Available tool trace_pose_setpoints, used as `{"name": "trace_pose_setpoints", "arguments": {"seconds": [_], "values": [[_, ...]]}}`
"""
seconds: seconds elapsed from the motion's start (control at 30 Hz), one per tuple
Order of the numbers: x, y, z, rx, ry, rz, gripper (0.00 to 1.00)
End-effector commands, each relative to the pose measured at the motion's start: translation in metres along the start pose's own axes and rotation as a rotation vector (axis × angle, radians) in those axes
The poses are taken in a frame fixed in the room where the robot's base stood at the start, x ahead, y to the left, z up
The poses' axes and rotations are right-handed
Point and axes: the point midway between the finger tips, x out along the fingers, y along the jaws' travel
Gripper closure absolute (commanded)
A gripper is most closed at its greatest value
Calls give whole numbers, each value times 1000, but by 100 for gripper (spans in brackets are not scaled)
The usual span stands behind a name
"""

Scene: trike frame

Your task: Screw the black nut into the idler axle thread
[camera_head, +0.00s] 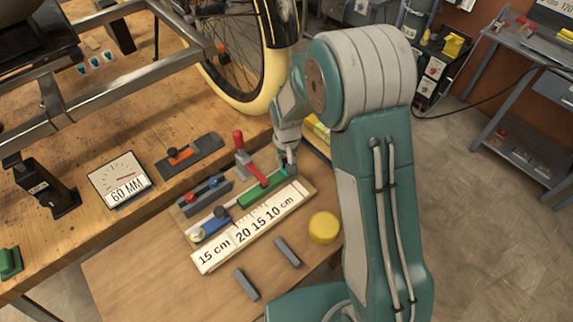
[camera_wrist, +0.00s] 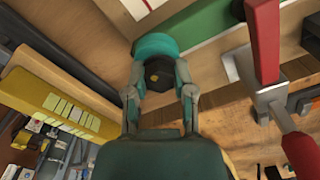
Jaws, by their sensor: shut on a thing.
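My gripper (camera_wrist: 159,92) is shut on the black nut (camera_wrist: 158,74), with one finger on each side of it in the wrist view. A teal rounded part (camera_wrist: 155,45) lies directly beyond the nut, in line with it. The axle thread itself is hidden, and I cannot tell whether the nut touches it. In the head view my gripper (camera_head: 289,160) points down at the right end of the green bar (camera_head: 262,192) on the wooden fixture; the nut cannot be made out there.
A red-handled clamp (camera_head: 250,165) stands close beside my gripper and also shows in the wrist view (camera_wrist: 264,50). A yellow box (camera_wrist: 62,105) lies on the other side. A ruler strip (camera_head: 232,243), a yellow disc (camera_head: 324,227) and a wheel (camera_head: 240,60) are nearby.

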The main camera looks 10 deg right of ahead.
Motion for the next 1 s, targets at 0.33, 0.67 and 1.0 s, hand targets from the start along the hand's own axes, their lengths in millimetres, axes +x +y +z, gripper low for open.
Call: {"name": "trace_pose_setpoints", "arguments": {"seconds": [0.33, 0.67, 1.0], "values": [[5, 0, 3, 150, -10, 3, 100], [6, 0, 4, 219, -13, 4, 100], [6, 0, 5, 302, -15, 4, 100]]}}
